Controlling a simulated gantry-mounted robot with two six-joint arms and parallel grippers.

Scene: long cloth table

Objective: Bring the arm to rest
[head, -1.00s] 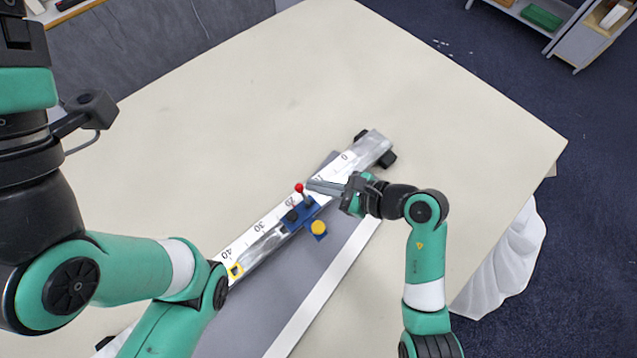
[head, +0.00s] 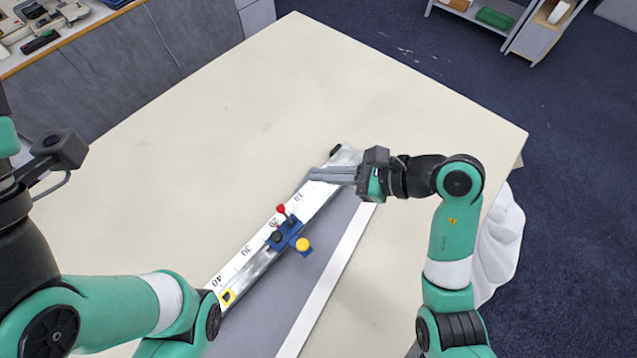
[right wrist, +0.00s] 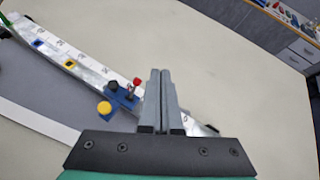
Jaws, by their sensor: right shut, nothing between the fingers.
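My right gripper (head: 318,174) is shut and empty. In the head view it points left over the far end of a silver rail with a numbered scale (head: 240,258). In the right wrist view the two shut fingers (right wrist: 160,75) stand in front of the rail (right wrist: 85,72). A blue slider (head: 286,233) with a red ball knob (head: 281,209) and a yellow knob (head: 303,244) sits on the rail near the 20 mark, apart from the fingers. My left arm comes in from the left; its gripper is not in view.
The rail lies along a grey mat (head: 262,312) with a white edge strip (head: 330,283) on the pale table (head: 200,130). A yellow-framed marker (head: 228,297) is near the 40 mark. The table beyond the rail is clear. A side bench (head: 60,40) with items stands at the upper left.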

